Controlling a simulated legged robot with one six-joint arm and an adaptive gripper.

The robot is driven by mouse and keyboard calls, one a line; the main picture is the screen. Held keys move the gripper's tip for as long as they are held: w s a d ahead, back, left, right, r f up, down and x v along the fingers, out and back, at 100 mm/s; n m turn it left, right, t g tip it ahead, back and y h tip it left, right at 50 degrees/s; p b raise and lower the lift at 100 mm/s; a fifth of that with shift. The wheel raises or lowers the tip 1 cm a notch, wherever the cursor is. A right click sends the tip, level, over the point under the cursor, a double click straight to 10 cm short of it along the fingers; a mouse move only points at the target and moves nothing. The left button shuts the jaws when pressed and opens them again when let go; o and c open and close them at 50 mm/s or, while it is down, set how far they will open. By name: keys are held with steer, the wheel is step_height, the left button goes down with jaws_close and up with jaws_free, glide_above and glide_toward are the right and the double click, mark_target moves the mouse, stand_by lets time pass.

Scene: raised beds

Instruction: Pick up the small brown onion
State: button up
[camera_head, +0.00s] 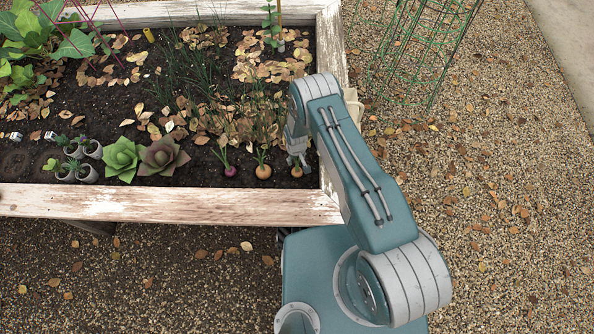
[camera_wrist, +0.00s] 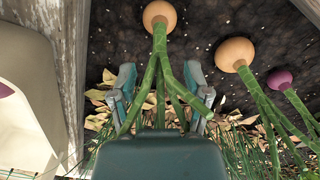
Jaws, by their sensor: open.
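The small brown onion (camera_head: 297,171) sits in the soil at the bed's front right corner, the rightmost of a short row. In the wrist view this onion (camera_wrist: 160,14) is at the top centre, its green leaves running down between my fingers. My gripper (camera_head: 299,158) is just over it in the head view, partly covering its leaves. In the wrist view my gripper (camera_wrist: 160,84) is open, with a finger on each side of the leaves. The bulb lies beyond the fingertips, and I cannot tell whether the fingers touch the leaves.
A larger brown onion (camera_head: 263,171) and a purple onion (camera_head: 230,171) grow to its left. The wooden bed edge (camera_head: 180,205) runs close in front. A white bag or sack-like shape (camera_wrist: 25,110) is at the wrist view's left. Rosette plants (camera_head: 162,156) stand farther left.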

mark_target(297, 169)
steer(key=f, duration=0.5)
steer(key=shift+s+d, duration=0.15)
steer(key=shift+s, duration=0.15)
steer(key=shift+r, duration=0.1)
jaws_close()
